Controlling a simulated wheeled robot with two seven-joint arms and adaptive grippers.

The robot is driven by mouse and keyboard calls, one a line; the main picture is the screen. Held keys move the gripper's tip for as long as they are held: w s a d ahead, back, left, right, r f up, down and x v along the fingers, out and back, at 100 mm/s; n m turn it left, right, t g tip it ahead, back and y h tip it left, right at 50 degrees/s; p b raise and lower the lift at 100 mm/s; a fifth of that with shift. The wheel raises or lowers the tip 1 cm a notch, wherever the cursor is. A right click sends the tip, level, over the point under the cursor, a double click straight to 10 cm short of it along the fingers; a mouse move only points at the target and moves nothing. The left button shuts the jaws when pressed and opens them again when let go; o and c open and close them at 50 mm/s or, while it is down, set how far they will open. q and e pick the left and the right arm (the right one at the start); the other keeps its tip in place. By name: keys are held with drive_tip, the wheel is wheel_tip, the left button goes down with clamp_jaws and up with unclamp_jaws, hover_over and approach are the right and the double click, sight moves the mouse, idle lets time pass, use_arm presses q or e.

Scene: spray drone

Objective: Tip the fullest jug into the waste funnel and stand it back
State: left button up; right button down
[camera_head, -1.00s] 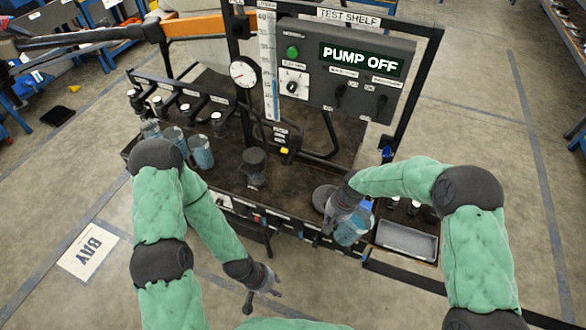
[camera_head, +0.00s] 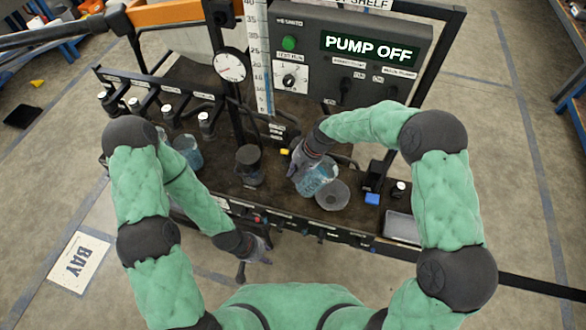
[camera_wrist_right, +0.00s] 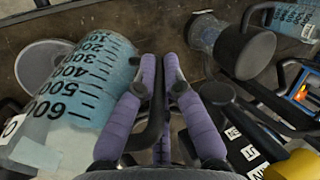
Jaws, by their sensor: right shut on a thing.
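My right gripper (camera_head: 303,160) is shut on the handle of a clear jug (camera_head: 316,178) with bluish contents and a printed scale. In the right wrist view the jug (camera_wrist_right: 75,100) lies left of my purple fingers (camera_wrist_right: 162,70), its dark handle between them. The jug appears close beside the round grey funnel (camera_head: 332,196); whether it touches is unclear. The funnel (camera_wrist_right: 35,62) also shows behind it in the wrist view. Another bluish jug (camera_head: 188,152) stands at the left of the bench, partly behind my left arm. My left gripper (camera_head: 252,262) hangs empty before the bench, fingers apart.
A dark lidded vessel (camera_head: 249,168) stands on the bench between the jugs. Behind are a gauge (camera_head: 230,66), an upright scale and a panel (camera_head: 350,60) reading PUMP OFF. A grey tray (camera_head: 402,228) and a blue block (camera_head: 372,199) are at right.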

sight(317, 170)
drive_tip(key=shift+r, duration=0.15)
drive_tip(key=shift+r+y+b, duration=0.6)
drive_tip(key=shift+y+b, duration=0.5)
drive_tip(key=shift+b, duration=0.75)
drive_tip(key=shift+d+r+y+b, duration=0.2)
drive_tip(key=shift+y+b, duration=0.3)
drive_tip(key=shift+b, duration=0.75)
drive_tip(key=shift+d+r+y+b, duration=0.15)
drive_tip(key=shift+y+b, duration=0.35)
drive_tip(key=shift+b, duration=0.7)
drive_tip(key=shift+d+r+y+b, duration=0.15)
drive_tip(key=shift+y+b, duration=0.35)
drive_tip(key=shift+b, duration=0.65)
drive_tip(key=shift+d+r+y+b, duration=0.15)
drive_tip(key=shift+y+b, duration=0.35)
drive_tip(key=shift+b, duration=0.65)
drive_tip(key=shift+d+f+y+b, duration=0.2)
drive_tip(key=shift+d+y+b, duration=0.65)
drive_tip(key=shift+b, duration=1.3)
drive_tip(key=shift+d+f+y, duration=0.1)
drive_tip(key=shift+d+y, duration=0.15)
drive_tip(key=shift+y, duration=0.4)
drive_tip(key=shift+d+f+y, duration=0.25)
drive_tip(key=shift+d+y, duration=0.4)
drive_tip(key=shift+d+f+y, duration=0.25)
drive_tip(key=shift+d+y, duration=0.35)
drive_tip(key=shift+y, duration=0.1)
drive_tip(key=shift+d+f+y, duration=0.25)
drive_tip(key=shift+d+y, duration=0.4)
drive_tip(key=shift+d, duration=0.15)
